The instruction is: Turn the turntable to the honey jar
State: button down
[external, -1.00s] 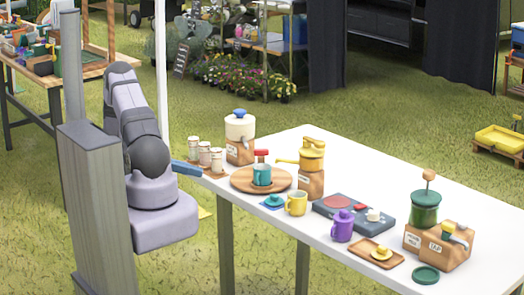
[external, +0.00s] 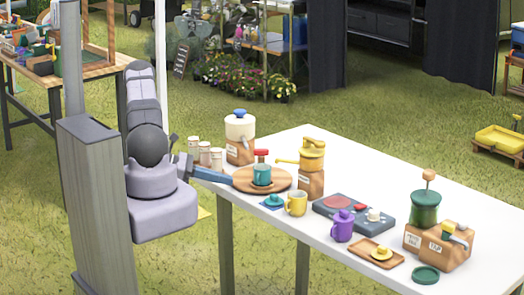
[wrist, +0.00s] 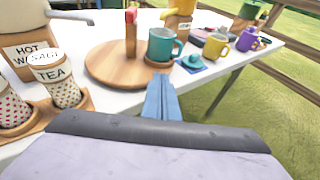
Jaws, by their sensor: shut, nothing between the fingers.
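The turntable (external: 281,185) is a round wooden disc on the white table. A teal mug (external: 262,175) stands on it, and so does a wooden post with a red top (external: 261,153). In the wrist view the turntable (wrist: 108,70) is at upper centre, with the mug (wrist: 161,47) at its right edge. My gripper (external: 228,180) is shut and empty, its blue fingers pointing at the turntable's left edge. In the wrist view the fingertips (wrist: 161,78) are just below the mug; contact is unclear. No readable label identifies the honey jar; a yellow-topped dispenser (external: 312,156) stands right of the turntable.
A white dispenser (external: 240,128) is behind. A teal-lidded item (external: 273,201) and yellow mug (external: 296,203) are in front. Other items are farther right.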

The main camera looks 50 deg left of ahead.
aim_at(257, 182)
jog(key=shift+w+d+f+p, duration=0.1)
jog(key=shift+w+d+p, duration=0.35)
jog(key=shift+w+d, duration=0.4)
jog(key=shift+w+d+p, duration=0.4)
jog(key=shift+w+d, duration=0.15)
jog(key=shift+w, duration=0.45)
jog(key=shift+w+d+n+t+y+p, duration=0.1)
jog(key=shift+d+n+t+y+p, duration=0.2)
jog(key=shift+d+n+t+y, duration=0.45)
jog(key=shift+w+d+n+y, duration=0.15)
jog(key=shift+d+n+y, duration=0.5)
jog(key=shift+n+y, duration=0.25)
jog(key=shift+w+d+t+b, duration=0.25)
jog(key=shift+w+d+b, duration=0.25)
jog(key=shift+d, duration=0.35)
jog(key=shift+w+d+b, duration=0.4)
jog(key=shift+w+d, duration=0.1)
jog(key=shift+d, duration=0.15)
jog(key=shift+w, duration=0.1)
jog(key=shift+s, duration=0.45)
jog(key=s+r+p, duration=0.3)
jog(key=s, duration=0.9)
jog(key=shift+s, duration=0.35)
